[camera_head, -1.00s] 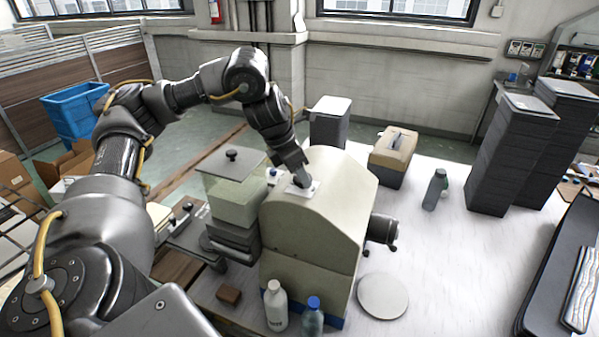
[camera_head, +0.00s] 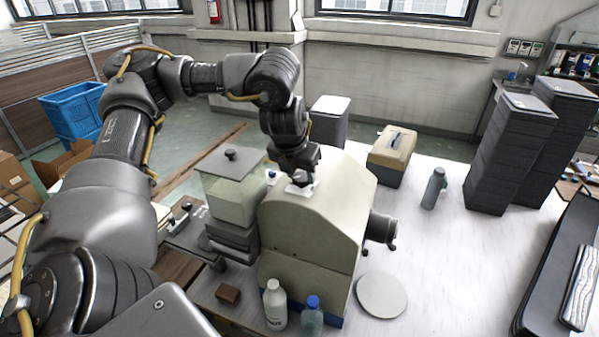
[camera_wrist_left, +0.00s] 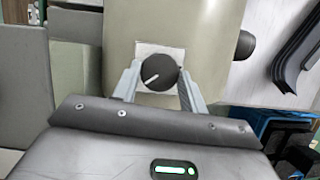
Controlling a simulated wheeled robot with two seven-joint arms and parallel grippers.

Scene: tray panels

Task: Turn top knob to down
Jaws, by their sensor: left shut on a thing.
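The top knob (camera_wrist_left: 159,73) is a round dark knob with a white pointer line, on a white square plate (camera_wrist_left: 146,49) on top of the beige machine (camera_head: 318,213). In the left wrist view the pointer line runs toward the lower left. My left gripper (camera_wrist_left: 158,80) has its two light fingers on either side of the knob and is shut on it. In the head view the left gripper (camera_head: 301,181) comes down on the machine's top from behind, and the knob is mostly hidden under it. My right gripper is in neither view.
A clear-sided box with a knobbed lid (camera_head: 230,157) stands left of the machine. A white bottle (camera_head: 275,305) and a blue-capped bottle (camera_head: 312,318) stand in front. A round plate (camera_head: 382,296) lies to the right. A toolbox (camera_head: 391,148) and dark stacks (camera_head: 500,155) stand farther back.

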